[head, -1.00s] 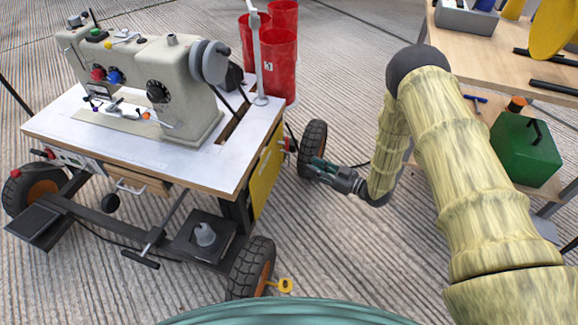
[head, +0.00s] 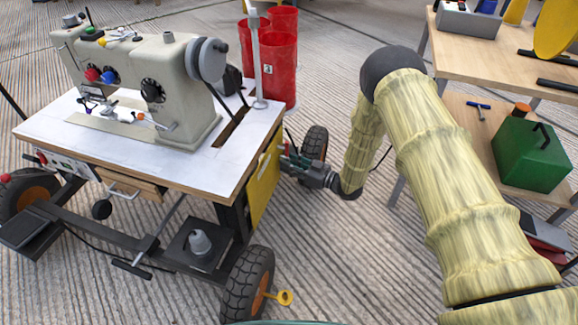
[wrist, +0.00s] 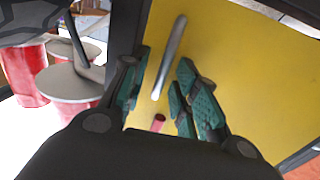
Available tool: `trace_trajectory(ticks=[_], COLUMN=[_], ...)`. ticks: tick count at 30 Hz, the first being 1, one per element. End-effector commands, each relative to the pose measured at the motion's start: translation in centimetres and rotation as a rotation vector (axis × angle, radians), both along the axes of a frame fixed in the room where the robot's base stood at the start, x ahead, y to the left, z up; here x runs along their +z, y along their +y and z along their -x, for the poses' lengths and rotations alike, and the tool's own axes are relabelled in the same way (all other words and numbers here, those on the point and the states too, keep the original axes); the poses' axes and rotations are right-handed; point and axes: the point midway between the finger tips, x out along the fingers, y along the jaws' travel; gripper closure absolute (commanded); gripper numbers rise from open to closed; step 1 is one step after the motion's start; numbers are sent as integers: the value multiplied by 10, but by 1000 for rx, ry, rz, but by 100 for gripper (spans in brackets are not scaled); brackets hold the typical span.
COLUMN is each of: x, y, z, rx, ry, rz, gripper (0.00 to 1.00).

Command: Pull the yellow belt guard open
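The yellow belt guard (head: 264,184) is an upright panel on the right side of the sewing machine table (head: 62,128). It fills much of the wrist view (wrist: 235,75). A grey bar handle (wrist: 170,55) stands on the panel, slanting in the wrist view. A small red piece (wrist: 158,122) shows below the handle. My gripper (head: 288,160) is at the panel's right side in the head view. In the wrist view my gripper (wrist: 160,85) is open, its green-padded fingers on either side of the handle's lower end. I cannot tell whether they touch it.
Red bins (head: 276,60) stand behind the table. A wheel (head: 314,143) is beyond my gripper, and another wheel (head: 248,284) with a yellow tab is at the front. A wooden workbench (head: 465,50) and green can (head: 525,152) are at right. Floor between is clear.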

Motion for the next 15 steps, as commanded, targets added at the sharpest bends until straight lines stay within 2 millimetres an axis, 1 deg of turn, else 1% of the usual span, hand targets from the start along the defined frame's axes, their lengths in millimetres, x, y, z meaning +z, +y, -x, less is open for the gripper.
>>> trace_trajectory(ticks=[3,11,12,14,15], x=[0,1,1,1,1], y=[4,4,4,4,4], z=[-2,-3,-3,-3,-3], rx=[0,0,0,0,0], ry=[-1,-1,-1,-1,0], rz=[0,0,0,0,0], gripper=[70,70,74,85,92])
